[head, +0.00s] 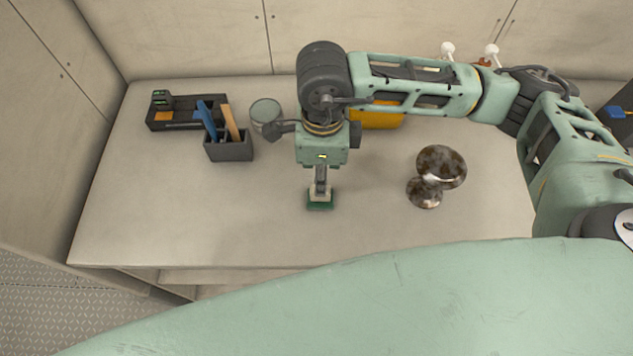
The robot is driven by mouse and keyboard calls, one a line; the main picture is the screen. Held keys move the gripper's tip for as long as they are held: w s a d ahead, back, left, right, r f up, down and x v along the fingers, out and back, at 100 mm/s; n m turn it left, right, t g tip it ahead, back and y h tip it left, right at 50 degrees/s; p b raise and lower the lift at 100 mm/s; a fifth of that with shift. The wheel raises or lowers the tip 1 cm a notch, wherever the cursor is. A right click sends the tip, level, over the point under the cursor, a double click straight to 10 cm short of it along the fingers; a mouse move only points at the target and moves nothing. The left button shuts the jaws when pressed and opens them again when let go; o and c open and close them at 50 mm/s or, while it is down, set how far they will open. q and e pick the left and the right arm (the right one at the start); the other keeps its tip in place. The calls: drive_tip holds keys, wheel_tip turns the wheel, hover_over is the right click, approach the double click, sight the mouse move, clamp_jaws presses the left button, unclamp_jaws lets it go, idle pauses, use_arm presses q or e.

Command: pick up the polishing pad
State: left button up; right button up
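The item under my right gripper (320,188) has a green base and a pale upper part; it looks like the polishing pad (320,205). It is at the middle of the bench, toward the front. My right arm comes in from the right and the gripper points down, with its fingers at the pad's upper part. The fingers are seen edge-on and overlap each other, so their gap and any grip on the pad are hidden. I cannot tell whether the pad touches the bench. My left gripper is not in view.
A dark holder (229,151) with blue and orange tools, a black tray (187,112) and a clear jar (265,112) stand at the back left. A yellow box (378,116) is partly behind my arm. A mottled, rusty-looking knobbed piece (441,167) stands right. The front left bench (170,220) is clear.

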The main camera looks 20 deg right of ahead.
sight(313, 202)
drive_tip(key=shift+s+f+p, duration=0.4)
drive_tip(key=shift+s+f, duration=0.2)
drive_tip(key=shift+f, duration=0.1)
drive_tip(key=f, duration=0.1)
drive_tip(key=f+p, duration=0.1)
drive_tip(key=f, duration=0.1)
drive_tip(key=w+f+p, duration=0.1)
drive_tip(key=f, duration=0.1)
drive_tip(key=shift+s, duration=0.1)
drive_tip(key=shift+r, duration=0.1)
clamp_jaws()
